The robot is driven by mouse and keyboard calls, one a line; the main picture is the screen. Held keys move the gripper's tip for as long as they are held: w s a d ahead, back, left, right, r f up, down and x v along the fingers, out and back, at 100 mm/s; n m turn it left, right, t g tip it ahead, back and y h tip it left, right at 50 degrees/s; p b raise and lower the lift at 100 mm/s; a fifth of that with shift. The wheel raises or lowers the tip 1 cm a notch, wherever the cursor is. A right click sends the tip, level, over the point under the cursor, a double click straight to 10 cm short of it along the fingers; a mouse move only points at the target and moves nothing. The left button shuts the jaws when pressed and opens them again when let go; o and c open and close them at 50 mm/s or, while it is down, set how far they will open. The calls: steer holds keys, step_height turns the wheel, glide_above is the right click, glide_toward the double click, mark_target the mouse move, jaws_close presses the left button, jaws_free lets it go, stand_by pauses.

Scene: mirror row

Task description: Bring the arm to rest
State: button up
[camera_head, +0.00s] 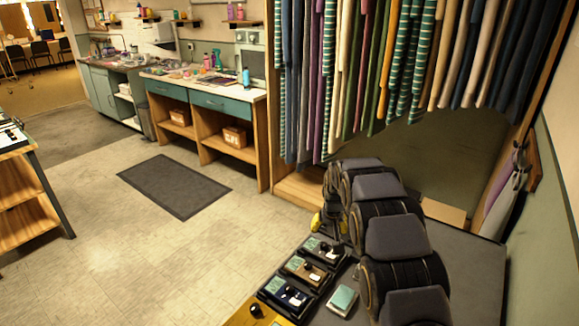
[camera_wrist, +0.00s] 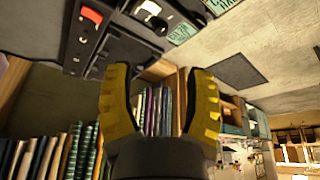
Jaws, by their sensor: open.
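My arm (camera_head: 396,238), dark grey with black ribbed joints, reaches away over the right side of the grey tabletop (camera_head: 470,262).
Hanging clothes (camera_head: 370,65) fill the back right. A wooden counter (camera_head: 205,97) stands behind. The floor with a dark mat (camera_head: 174,186) is open at left.

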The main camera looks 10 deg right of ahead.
steer(key=s+a+r+n+g, duration=0.1)
steer(key=s+a+r, duration=0.3)
steer(key=s, duration=0.7)
steer(key=s+a+r+g, duration=0.1)
steer(key=s+r+g, duration=0.1)
steer(key=s+r, duration=0.6)
steer(key=s+a+r+n+g, duration=0.1)
steer(key=s+a+r, duration=0.25)
steer(key=s, duration=0.95)
steer(key=s+a+g+y, duration=0.1)
steer(key=s+g, duration=0.1)
steer(key=s, duration=1.1)
steer(key=shift+s+a+n, duration=0.2)
steer(key=shift+n, duration=0.1)
